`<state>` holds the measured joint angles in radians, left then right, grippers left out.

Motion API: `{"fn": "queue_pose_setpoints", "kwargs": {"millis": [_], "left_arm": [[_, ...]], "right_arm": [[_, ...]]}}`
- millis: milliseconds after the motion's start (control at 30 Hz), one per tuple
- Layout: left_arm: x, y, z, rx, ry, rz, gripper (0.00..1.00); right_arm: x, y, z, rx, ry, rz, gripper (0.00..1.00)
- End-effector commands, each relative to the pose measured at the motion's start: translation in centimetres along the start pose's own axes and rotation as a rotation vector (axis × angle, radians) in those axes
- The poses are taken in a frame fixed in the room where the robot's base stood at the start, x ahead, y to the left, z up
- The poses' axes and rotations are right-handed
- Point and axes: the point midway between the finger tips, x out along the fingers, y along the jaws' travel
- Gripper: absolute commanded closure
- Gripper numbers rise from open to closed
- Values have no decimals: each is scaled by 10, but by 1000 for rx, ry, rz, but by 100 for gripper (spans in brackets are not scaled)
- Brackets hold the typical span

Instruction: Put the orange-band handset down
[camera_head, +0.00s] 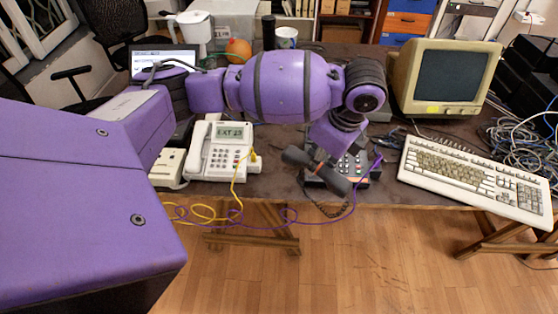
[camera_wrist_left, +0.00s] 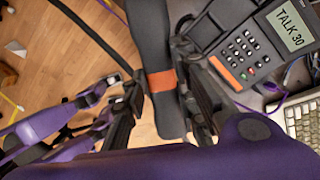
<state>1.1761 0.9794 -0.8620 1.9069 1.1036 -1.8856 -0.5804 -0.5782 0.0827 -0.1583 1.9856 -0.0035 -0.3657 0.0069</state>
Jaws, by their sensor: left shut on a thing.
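The orange-band handset (camera_wrist_left: 158,45) is dark grey, with an orange band (camera_wrist_left: 162,80) around its middle. My left gripper (camera_wrist_left: 163,98) is shut on it, one finger on each side near the band. In the head view the handset (camera_head: 331,177) hangs tilted over the left side of a dark desk phone (camera_head: 355,170), near the desk's front edge. The wrist view shows that phone's keypad (camera_wrist_left: 242,58) and its screen, reading TALK 30, right of the handset. The handset partly hides the phone's cradle. My right gripper is not in view.
A white phone (camera_head: 222,150) reading EXT 23 stands to the left. A beige keyboard (camera_head: 470,180) and monitor (camera_head: 445,78) stand to the right. Yellow (camera_head: 237,185) and purple (camera_head: 290,217) cables hang by the desk's front edge. A coiled cord hangs below the dark phone.

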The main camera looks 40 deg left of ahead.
Motion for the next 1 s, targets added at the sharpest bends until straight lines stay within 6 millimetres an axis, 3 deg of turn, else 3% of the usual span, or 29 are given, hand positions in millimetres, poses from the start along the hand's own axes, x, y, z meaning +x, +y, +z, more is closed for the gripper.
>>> {"fn": "queue_pose_setpoints", "kwargs": {"millis": [200,433,667,1000], "left_arm": [[17,-27,16,468,39,-114,100],[26,-46,28,818,66,-187,100],[34,-54,38,936,72,-208,100],[88,-70,104,935,72,-206,100]], "right_arm": [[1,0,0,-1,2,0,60],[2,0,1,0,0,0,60],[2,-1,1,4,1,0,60],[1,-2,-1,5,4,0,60]]}}
